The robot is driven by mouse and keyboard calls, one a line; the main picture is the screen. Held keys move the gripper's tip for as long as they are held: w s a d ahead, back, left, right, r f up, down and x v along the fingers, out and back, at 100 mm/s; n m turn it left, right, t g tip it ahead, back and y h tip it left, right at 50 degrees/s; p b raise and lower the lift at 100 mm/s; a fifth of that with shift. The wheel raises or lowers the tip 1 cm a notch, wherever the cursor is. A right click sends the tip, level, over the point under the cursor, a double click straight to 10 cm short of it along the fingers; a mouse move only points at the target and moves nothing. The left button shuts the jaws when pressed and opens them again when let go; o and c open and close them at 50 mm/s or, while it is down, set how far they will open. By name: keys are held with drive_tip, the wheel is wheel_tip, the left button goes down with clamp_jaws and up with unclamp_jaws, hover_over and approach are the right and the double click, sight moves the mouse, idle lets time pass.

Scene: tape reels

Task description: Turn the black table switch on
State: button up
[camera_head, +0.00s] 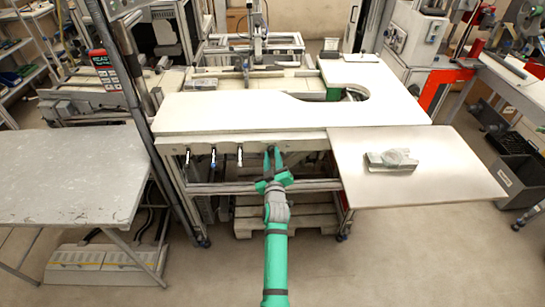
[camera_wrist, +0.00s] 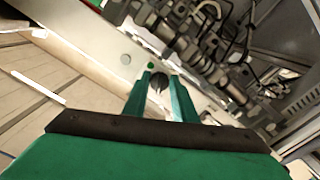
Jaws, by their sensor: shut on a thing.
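The black table switch (camera_wrist: 157,83) is a small dark knob on the pale front panel of the white table (camera_head: 230,112). It shows in the wrist view between the two green fingers of my gripper (camera_wrist: 160,76). The fingers are closed on the knob. In the head view my gripper (camera_head: 273,151) reaches the panel under the table's front edge and hides the switch. I cannot tell which way the knob is turned.
Several dark-handled fittings, one at the left (camera_head: 187,156), hang along the panel left of my gripper. A lower side table (camera_head: 440,180) with a clear-looking part (camera_head: 391,160) stands at the right. A grey table (camera_head: 70,180) stands at the left. Floor in front is clear.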

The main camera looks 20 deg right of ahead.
drive_tip(key=m, duration=1.2)
drive_tip(key=shift+w+a+m, duration=0.15)
drive_tip(key=shift+a+m, duration=0.15)
drive_tip(key=shift+a, duration=0.05)
idle(0.4)
drive_tip(key=o, duration=1)
drive_tip(key=v, duration=1)
drive_tip(key=shift+s, duration=0.4)
